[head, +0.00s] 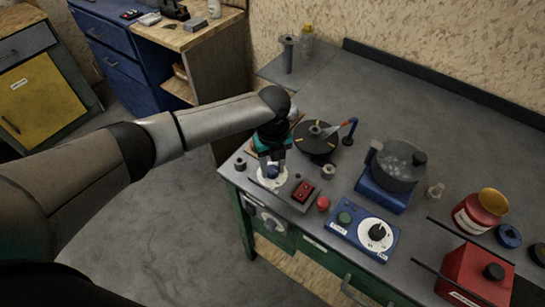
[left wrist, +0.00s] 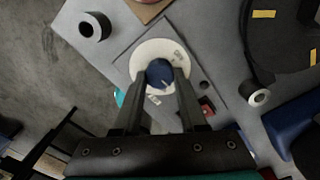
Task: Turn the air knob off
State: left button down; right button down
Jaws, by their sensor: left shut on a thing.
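A dark blue knob (head: 272,171) stands on a round white dial plate (head: 262,181) on a grey panel at the bench's left end. The knob (left wrist: 159,72) and white dial (left wrist: 141,59) also show in the left wrist view. My left gripper (head: 271,161) points down over the dial. Its two fingers (left wrist: 160,80) are on either side of the knob, shut on it. My right gripper is not in view.
A red switch (head: 303,190) and a red button (head: 323,203) sit right of the dial.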

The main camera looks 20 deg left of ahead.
pick_arm(q)
jog(key=n+p, duration=0.1)
jog(key=n, duration=0.1)
jog(key=n+p, duration=0.1)
jog(key=shift+r+n+p, duration=0.2)
jog(key=shift+n+p, duration=0.2)
jog(key=n+p, duration=0.2)
jog(key=n, duration=0.2)
jog(key=shift+n+p, duration=0.3)
jog(key=shift+p, duration=0.1)
jog(key=n+p, duration=0.2)
jog(key=n, duration=0.2)
jog(key=shift+w, duration=0.1)
jog(key=shift+f+n+p, duration=0.15)
jog(key=shift+n+p, duration=0.55)
jog(key=shift+n, duration=1.8)
jog(key=shift+c, duration=2.2)
grip_release()
